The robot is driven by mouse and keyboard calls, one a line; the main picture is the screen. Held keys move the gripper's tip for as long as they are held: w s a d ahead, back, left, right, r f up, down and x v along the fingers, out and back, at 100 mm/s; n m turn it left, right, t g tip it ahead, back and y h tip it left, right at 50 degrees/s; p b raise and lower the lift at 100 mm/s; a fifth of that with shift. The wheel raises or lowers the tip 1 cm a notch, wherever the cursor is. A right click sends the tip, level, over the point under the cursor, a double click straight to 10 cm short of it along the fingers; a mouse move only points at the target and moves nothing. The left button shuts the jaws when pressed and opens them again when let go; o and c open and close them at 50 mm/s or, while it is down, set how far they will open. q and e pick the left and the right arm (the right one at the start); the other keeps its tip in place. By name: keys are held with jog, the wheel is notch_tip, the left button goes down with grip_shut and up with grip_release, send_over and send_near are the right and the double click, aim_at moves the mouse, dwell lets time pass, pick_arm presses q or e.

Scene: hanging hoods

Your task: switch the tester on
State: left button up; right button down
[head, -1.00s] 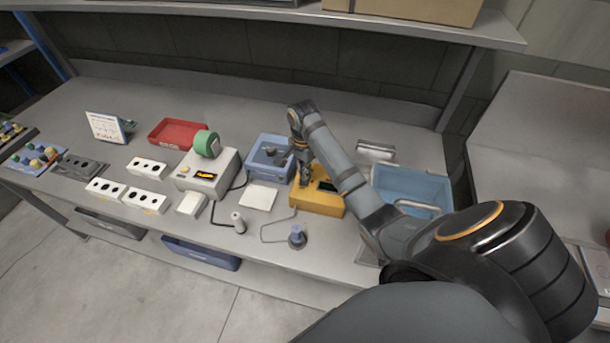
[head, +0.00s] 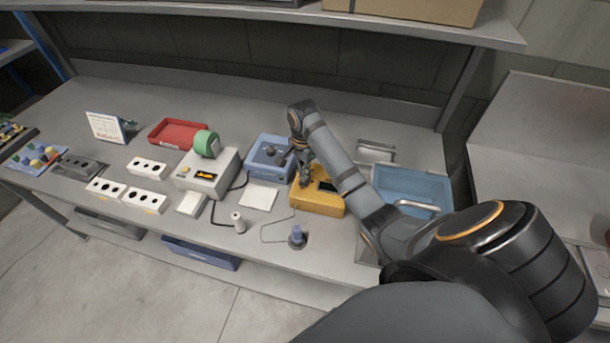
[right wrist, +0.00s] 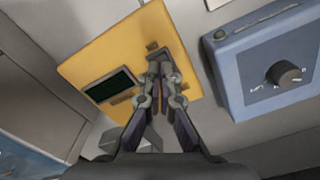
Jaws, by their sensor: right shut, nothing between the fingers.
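The tester appears to be the yellow box (head: 318,204) on the bench, with a dark display (head: 327,186) on its top. It also shows in the right wrist view (right wrist: 82,62), where its display (right wrist: 112,86) is dark with no lit characters. My right gripper (head: 304,183) is shut and empty, pointing down at the tester's top. In the right wrist view its fingertips (right wrist: 157,66) are at a small dark switch-like part (right wrist: 153,46), which they partly cover. I cannot tell whether they touch it. My left gripper is not in view.
A blue unit with a knob (head: 268,156) stands just left of the tester. A blue bin (head: 408,184) is on its right. A shelf (head: 400,24) hangs above.

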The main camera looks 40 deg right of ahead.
jog(key=shift+f, duration=1.05)
dwell(0.4)
jog(key=shift+r, duration=0.1)
notch_tip(320, 180, up, 7)
jog(key=p, duration=0.9)
dwell(0.3)
